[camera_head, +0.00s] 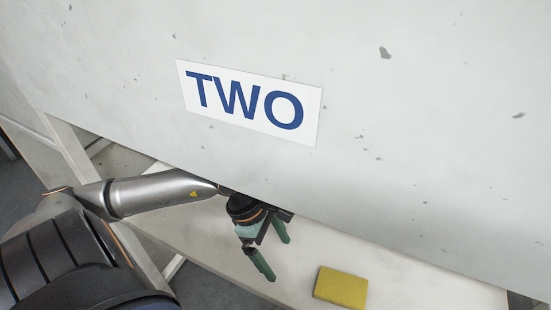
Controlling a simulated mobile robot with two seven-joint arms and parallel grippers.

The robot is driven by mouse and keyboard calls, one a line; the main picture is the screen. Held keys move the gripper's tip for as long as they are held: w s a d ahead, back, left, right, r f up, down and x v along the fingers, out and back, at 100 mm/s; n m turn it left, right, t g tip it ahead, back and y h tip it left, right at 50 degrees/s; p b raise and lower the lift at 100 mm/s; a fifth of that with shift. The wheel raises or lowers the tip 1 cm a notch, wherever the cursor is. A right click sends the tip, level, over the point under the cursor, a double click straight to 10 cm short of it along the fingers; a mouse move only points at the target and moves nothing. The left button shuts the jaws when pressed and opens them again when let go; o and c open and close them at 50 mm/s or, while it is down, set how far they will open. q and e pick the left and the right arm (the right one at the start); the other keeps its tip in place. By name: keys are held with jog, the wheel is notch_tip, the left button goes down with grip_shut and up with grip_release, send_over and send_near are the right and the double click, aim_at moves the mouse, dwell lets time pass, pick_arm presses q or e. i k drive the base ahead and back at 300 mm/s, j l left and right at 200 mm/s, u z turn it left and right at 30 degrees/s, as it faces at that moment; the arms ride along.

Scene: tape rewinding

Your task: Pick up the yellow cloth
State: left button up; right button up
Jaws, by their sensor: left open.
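The yellow cloth (341,287) is a flat, folded-looking rectangular block on the pale table at the bottom of the head view, right of centre. My left gripper (273,258) has green fingers spread apart with nothing between them. It is to the left of the cloth and a little higher in the picture, apart from it. My right gripper is not in view.
A large pale, chipped panel (420,130) fills the upper view and bears a white sign (250,103) reading "TWO". Its lower edge runs close above my left gripper. The table surface (400,287) around the cloth is clear.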

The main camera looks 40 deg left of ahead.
aim_at(342, 289)
jog(key=k, duration=1)
